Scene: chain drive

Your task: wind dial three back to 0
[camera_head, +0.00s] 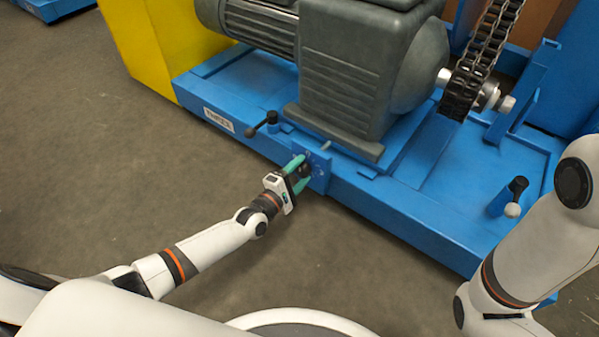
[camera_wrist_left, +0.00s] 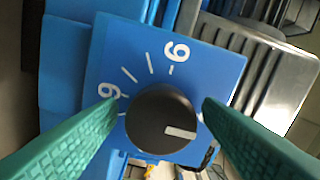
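A round black dial knob (camera_wrist_left: 160,118) with a white pointer bar sits on a blue plate (camera_wrist_left: 215,65) with white ticks and numerals. The pointer faces right and slightly down in the left wrist view. One numeral shows above the knob and another at its left; the lower right of the scale is hidden. In the head view the plate (camera_head: 320,172) is on the blue base's front side. My left gripper (camera_head: 299,173) is at the plate. Its green fingers (camera_wrist_left: 160,107) stand on either side of the knob, with narrow gaps visible. My right gripper is out of view.
Two levers with ball ends, one left of the plate (camera_head: 262,124) and one far right (camera_head: 515,200), stand on the blue base (camera_head: 420,225). A grey motor (camera_head: 350,70) and a chain (camera_head: 480,65) are above. The floor in front is clear.

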